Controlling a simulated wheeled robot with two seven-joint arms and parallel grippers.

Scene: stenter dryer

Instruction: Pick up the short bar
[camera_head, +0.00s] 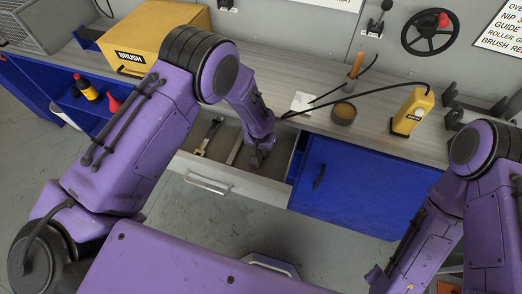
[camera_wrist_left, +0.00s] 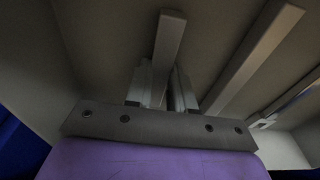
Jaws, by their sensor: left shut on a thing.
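My left gripper (camera_head: 257,160) reaches down into the right part of an open drawer (camera_head: 222,183). In the left wrist view its fingers (camera_wrist_left: 163,85) are shut on a short grey bar (camera_wrist_left: 168,38), which sticks out beyond them. In the head view the gripper hides this bar. A longer grey bar (camera_wrist_left: 252,58) lies beside it to the right in the wrist view, and it also shows in the head view (camera_head: 235,150). My right arm shows at the right of the head view, but its gripper is not in view.
Another metal tool (camera_head: 208,137) lies at the drawer's left. On the worktop above are a yellow brush box (camera_head: 150,45), a round tin (camera_head: 343,114) and a yellow handheld device (camera_head: 411,112) with a cable.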

